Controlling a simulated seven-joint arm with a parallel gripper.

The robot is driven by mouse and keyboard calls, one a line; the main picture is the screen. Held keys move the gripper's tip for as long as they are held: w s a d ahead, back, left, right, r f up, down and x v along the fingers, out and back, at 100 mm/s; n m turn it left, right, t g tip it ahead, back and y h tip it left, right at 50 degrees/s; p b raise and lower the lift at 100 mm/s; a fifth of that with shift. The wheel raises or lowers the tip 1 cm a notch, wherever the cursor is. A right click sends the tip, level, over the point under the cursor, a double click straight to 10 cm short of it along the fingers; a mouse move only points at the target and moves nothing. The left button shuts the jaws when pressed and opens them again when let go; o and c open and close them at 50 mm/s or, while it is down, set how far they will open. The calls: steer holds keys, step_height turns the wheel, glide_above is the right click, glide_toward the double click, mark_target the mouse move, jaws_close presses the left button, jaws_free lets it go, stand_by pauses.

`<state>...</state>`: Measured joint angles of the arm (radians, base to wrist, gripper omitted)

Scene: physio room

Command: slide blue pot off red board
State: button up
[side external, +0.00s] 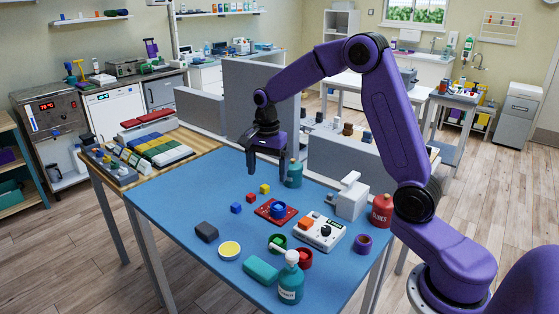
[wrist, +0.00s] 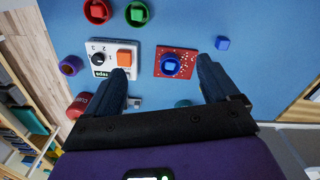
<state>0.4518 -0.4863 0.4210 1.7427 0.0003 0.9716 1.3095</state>
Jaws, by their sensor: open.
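The blue pot (side external: 278,215) stands upright on the red board (side external: 262,210), near the middle of the blue table, and something blue shows inside it. In the wrist view the two fingertips of my gripper (wrist: 160,68) are wide apart. Nothing touches the pot from my side.
A white control box (side external: 318,235) with an orange block stands right of the board. A white dispenser (side external: 351,200) and a teal bottle (side external: 294,174) stand behind. Small blue (side external: 236,208) and yellow (side external: 265,188) cubes lie nearby. Green (side external: 278,238) and red (side external: 304,260) pots stand in front.

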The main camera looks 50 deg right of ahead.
mark_target(279, 206)
steer(key=w+d+f+m, duration=0.1)
steer(key=w+d+m, duration=0.1)
steer(key=d, duration=0.3)
steer(key=w+d+f+m, duration=0.1)
steer(key=d+m, duration=0.4)
steer(key=shift+w+f, duration=0.4)
step_height(279, 206, down, 18)
steer(key=shift+r, duration=0.25)
steer(key=c, duration=1.1)
steer(key=shift+w+a, duration=0.15)
steer(key=shift+a, duration=5.6)
